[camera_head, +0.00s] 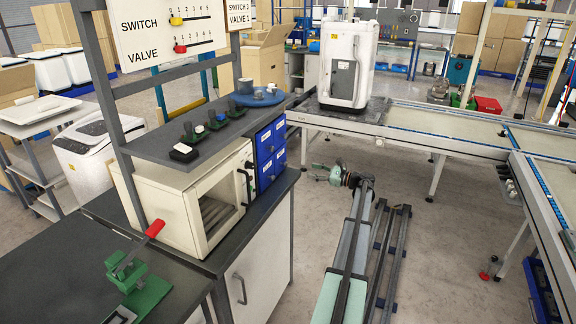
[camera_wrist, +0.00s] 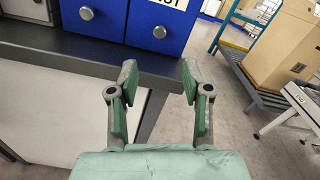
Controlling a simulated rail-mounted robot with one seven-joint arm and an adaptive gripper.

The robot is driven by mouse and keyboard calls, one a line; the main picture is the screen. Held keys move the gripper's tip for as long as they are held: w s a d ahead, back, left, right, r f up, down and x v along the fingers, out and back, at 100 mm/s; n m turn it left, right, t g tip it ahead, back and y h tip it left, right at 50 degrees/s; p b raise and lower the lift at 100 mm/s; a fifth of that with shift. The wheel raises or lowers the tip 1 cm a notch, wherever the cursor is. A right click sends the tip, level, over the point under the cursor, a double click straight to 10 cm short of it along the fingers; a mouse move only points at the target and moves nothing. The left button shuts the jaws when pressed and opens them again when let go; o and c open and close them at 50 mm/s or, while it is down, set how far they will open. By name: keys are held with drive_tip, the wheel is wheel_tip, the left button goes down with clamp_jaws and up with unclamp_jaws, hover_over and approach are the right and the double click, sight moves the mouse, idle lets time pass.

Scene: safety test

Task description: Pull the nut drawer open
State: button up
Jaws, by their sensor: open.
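A blue drawer unit (camera_head: 270,152) with several small drawers and white labels stands on the dark bench, right of the white oven. Its drawers look shut in the head view; the labels are too small to read there. In the wrist view, two blue drawer fronts show at the top: a left one (camera_wrist: 95,22) and a right one (camera_wrist: 178,28), each with a round metal knob. The label above the right knob (camera_wrist: 159,32) is cut off, so I cannot tell which is the nut drawer. My gripper (camera_wrist: 158,74) is open and empty, below and apart from the knobs.
The dark bench edge (camera_wrist: 75,50) runs just below the drawers, between them and my fingers. A white oven (camera_head: 190,205) stands left of the unit. A shelf (camera_head: 205,130) with small switches lies above. Open floor (camera_head: 430,215) lies to the right, before the conveyor (camera_head: 420,135).

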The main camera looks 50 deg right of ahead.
drive_tip(key=p+x, duration=0.2)
drive_tip(key=x, duration=1)
drive_tip(key=shift+w+a, duration=0.15)
drive_tip(key=shift+w, duration=0.1)
clamp_jaws()
